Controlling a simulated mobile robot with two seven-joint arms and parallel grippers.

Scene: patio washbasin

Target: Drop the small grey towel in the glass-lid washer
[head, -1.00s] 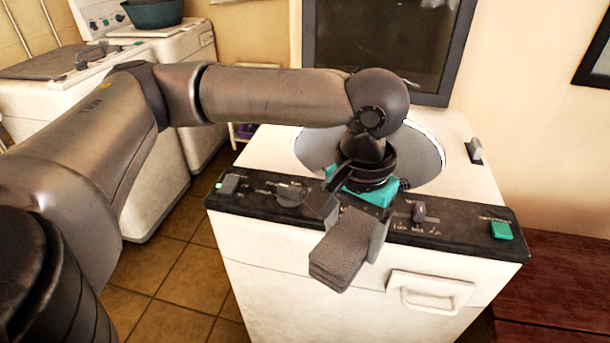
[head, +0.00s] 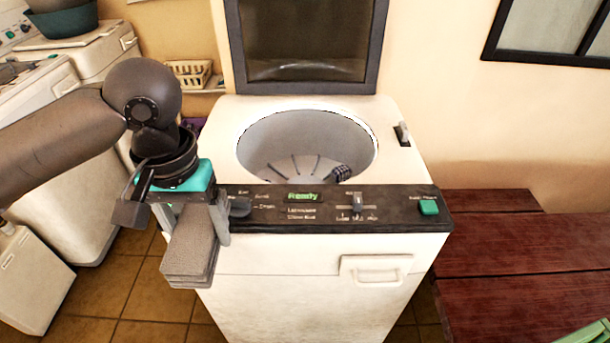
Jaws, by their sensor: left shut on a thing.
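The small grey towel (head: 190,250) is folded and hangs from my left gripper (head: 192,215), which is shut on it. The gripper is in front of the left front corner of the glass-lid washer (head: 280,268), outside the drum opening. The washer's glass lid (head: 305,40) stands open, upright at the back. Its round drum (head: 290,140) is open to view from above, with a small dark patterned thing (head: 341,173) inside at the right. The black control panel (head: 340,207) runs along the front edge. My right gripper is not in view.
White machines (head: 90,150) stand at the left, one with a dark green basin (head: 62,18) on top. A cream basket (head: 188,73) sits on a shelf behind. A red-brown wooden bench (head: 520,260) is at the right. A white container (head: 30,275) stands at lower left.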

